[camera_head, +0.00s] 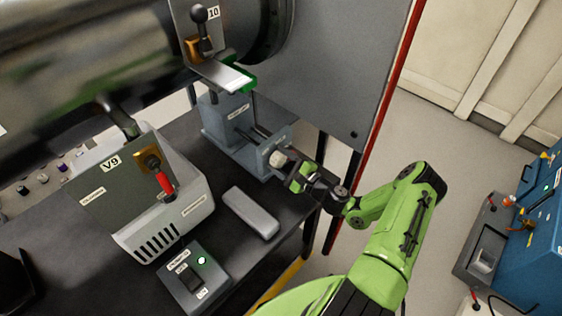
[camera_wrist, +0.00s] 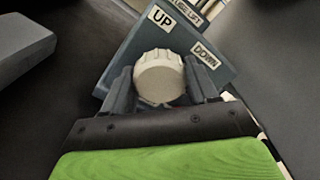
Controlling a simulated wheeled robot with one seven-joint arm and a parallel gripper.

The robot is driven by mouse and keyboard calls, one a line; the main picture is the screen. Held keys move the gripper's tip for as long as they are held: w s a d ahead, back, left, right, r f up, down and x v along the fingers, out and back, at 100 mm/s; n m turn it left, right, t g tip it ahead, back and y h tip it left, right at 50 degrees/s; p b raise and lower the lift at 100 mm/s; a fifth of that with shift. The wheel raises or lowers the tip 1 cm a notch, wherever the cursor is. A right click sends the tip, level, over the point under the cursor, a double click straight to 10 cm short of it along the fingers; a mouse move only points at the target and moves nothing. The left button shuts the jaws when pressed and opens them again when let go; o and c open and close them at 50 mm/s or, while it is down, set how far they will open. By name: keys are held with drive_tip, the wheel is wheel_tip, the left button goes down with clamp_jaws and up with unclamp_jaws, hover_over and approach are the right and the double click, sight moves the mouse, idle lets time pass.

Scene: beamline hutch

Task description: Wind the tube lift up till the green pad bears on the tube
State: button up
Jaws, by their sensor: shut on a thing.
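The tube lift (camera_head: 240,135) is a blue-grey unit on the dark bench under the large metal tube (camera_head: 80,60). Its ribbed pale knob (camera_wrist: 160,77) sits between UP and DOWN labels in the wrist view, and the knob also shows in the head view (camera_head: 278,159). My gripper (camera_head: 302,176) is shut on the knob, one finger on each side; it fills the lower wrist view (camera_wrist: 160,95). The green pad (camera_head: 246,83) shows at the tube's underside near the flange, partly behind a metal bracket. I cannot tell whether pad and tube touch.
A grey block (camera_head: 251,212) lies on the bench near the lift. A red-edged panel (camera_head: 345,90) rises behind the lift.

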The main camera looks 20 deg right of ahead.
drive_tip(key=shift+a+n+b, duration=0.1)
drive_tip(key=shift+n+b, duration=0.3)
drive_tip(key=shift+n, duration=1.6)
drive_tip(key=o, duration=1)
drive_tip(key=shift+a, duration=0.1)
drive_tip(key=shift+s, duration=0.15)
drive_tip(key=p+v, duration=0.1)
drive_tip(key=v, duration=1.4)
drive_tip(key=shift+s+d+p, duration=0.2)
drive_tip(key=shift+s+p, duration=0.05)
drive_tip(key=shift+p, duration=0.1)
